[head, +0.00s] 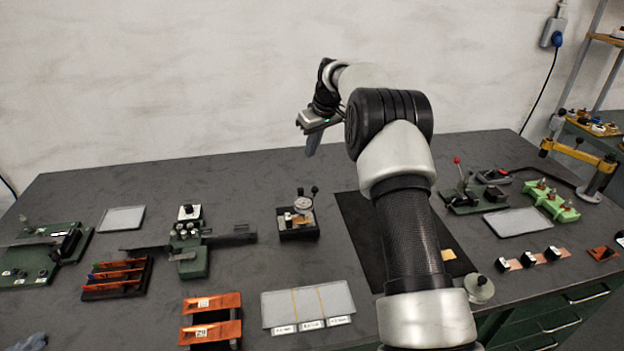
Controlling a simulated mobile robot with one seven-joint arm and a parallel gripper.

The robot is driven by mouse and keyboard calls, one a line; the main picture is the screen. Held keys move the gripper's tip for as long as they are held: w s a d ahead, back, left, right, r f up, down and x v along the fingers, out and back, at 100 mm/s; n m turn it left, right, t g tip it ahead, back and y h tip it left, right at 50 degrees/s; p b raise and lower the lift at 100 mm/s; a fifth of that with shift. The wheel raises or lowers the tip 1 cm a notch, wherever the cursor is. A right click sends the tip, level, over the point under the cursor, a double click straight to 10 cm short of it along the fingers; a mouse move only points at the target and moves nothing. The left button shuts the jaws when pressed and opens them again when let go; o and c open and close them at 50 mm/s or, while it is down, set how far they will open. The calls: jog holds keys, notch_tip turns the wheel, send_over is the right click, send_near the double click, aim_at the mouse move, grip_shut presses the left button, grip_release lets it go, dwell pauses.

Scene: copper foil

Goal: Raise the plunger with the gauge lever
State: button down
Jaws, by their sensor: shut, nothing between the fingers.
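The gauge (303,204) stands on a dark base (299,234) near the middle of the table, with a round pale dial facing me. A lever with a dark ball knob (315,190) rises at its upper right. The plunger is too small to make out; a small orange-tan piece sits below the dial. My gripper (311,149) hangs in the air above the gauge in the picture, pointing down, well apart from it. Its fingers are shut and hold nothing.
My arm hides part of the black mat (362,240). A green fixture with white knobs (190,230) stands left of the gauge. A three-part tray (308,303) and orange racks (212,318) lie in front. A red-knobbed lever fixture (465,192) stands right. Bare table surrounds the gauge.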

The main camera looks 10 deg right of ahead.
jog(key=shift+s+f+p, duration=0.15)
jog(key=shift+f+p, duration=0.15)
jog(key=shift+f, duration=5.15)
